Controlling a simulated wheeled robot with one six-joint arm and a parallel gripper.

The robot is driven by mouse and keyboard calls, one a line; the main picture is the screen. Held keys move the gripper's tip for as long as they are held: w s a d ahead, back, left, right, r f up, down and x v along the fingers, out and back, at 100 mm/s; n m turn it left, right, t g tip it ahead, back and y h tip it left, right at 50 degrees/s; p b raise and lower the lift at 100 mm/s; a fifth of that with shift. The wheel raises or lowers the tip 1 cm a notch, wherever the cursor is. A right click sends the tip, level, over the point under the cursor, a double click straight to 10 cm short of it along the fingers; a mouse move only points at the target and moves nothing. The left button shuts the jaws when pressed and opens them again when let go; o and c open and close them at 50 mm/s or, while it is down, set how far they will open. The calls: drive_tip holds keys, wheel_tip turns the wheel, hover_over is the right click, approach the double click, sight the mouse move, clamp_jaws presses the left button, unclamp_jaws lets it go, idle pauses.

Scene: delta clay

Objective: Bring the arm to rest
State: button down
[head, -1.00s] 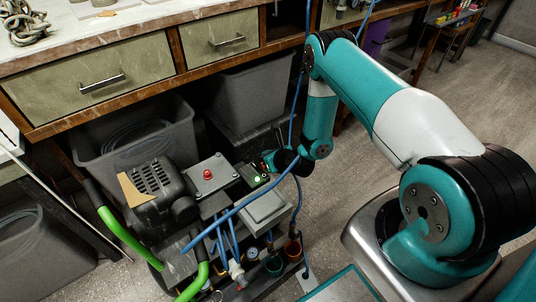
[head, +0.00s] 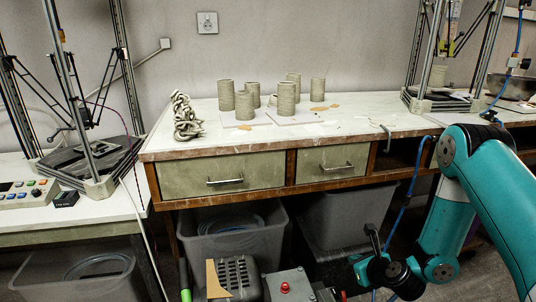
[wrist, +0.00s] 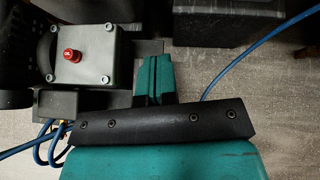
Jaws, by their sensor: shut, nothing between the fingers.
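My gripper (wrist: 155,66) shows in the wrist view with its two teal fingers together and nothing between them. In the head view its dark body (head: 395,275) is at the lower right, in front of the workbench and to the right of a grey box (head: 289,287) with a red button. In the wrist view that box (wrist: 88,68) is just left of the fingers, with a visible gap. My arm is bent, its upper link running down the right edge of the head view.
The workbench (head: 330,133) has drawers and several clay cylinders on top. Grey bins (head: 230,232) stand beneath it. A dark motor (head: 240,272) is left of the box. A blue hose (wrist: 258,45) runs right of the fingers. Bare floor (wrist: 285,110) shows at right.

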drive_tip(key=s+a+r+n+g+y, duration=0.2)
drive_tip(key=s+a+r+n+g, duration=0.1)
drive_tip(key=a+r+n, duration=0.55)
drive_tip(key=s+a+r+n+g+y, duration=0.2)
drive_tip(key=s+a+r+n+y, duration=0.3)
drive_tip(key=r+n, duration=0.65)
drive_tip(key=s+a+r+n+g+h, duration=0.1)
drive_tip(key=s+r+n+g+h, duration=0.2)
drive_tip(key=s+r+n, duration=0.5)
drive_tip(key=s+r+n+g+h, duration=0.2)
drive_tip(key=s+r+n+g, duration=0.15)
drive_tip(key=s+n, duration=0.85)
wheel_tip(320, 180, up, 18)
drive_tip(key=s+p, duration=0.1)
drive_tip(key=p, duration=1.7)
drive_tip(key=shift+s+r+m+t, duration=0.15)
drive_tip(key=shift+r+m+t, duration=0.1)
drive_tip(key=shift+m+t, duration=0.15)
drive_tip(key=shift+a, duration=0.1)
